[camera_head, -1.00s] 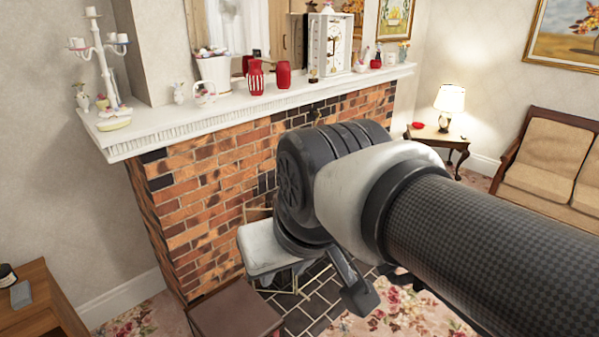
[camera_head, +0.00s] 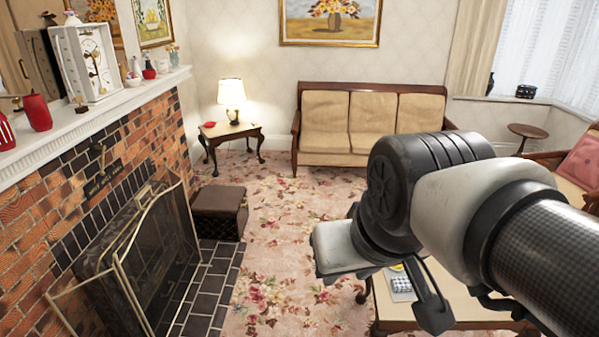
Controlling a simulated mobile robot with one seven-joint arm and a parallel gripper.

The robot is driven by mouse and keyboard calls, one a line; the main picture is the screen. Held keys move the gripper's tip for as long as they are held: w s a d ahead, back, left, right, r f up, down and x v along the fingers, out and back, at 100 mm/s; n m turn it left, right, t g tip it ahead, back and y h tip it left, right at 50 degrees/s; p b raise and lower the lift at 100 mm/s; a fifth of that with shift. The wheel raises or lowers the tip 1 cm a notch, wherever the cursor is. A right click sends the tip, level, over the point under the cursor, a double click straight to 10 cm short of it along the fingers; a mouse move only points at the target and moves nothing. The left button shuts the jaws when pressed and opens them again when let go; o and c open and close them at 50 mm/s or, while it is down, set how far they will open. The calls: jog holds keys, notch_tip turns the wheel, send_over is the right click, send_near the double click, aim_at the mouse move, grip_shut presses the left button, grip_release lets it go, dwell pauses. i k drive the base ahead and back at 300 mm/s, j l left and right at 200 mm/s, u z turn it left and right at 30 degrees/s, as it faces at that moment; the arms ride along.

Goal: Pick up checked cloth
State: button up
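A small black-and-white checked item (camera_head: 402,285), which looks like the checked cloth, lies on the coffee table (camera_head: 455,302) at the lower right. My arm and gripper hide part of the table and perhaps part of the cloth. My gripper (camera_head: 433,312) hangs in front of the table in the picture, its dark finger just right of the cloth. I cannot tell the height between them. Only one finger shows clearly, so its opening is unclear. I see nothing held.
A fireplace with a metal screen (camera_head: 135,262) stands at the left, with a brown box stool (camera_head: 219,212) beyond it. A sofa (camera_head: 365,125) and a lamp table (camera_head: 231,133) stand at the back. Floral carpet (camera_head: 275,225) lies clear between the fireplace and coffee table.

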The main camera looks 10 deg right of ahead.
aim_at(399, 283)
jog(key=k+l+z, duration=0.1)
jog(key=z, duration=0.95)
jog(key=i+l, duration=0.15)
jog(key=i, duration=0.4)
jog(key=i+l+u, duration=0.1)
jog(key=i, duration=0.5)
jog(key=i+l+u, duration=0.1)
jog(key=l+u, duration=0.15)
jog(key=i+l+u, duration=0.2)
jog(key=l, duration=0.2)
jog(key=k, duration=0.1)
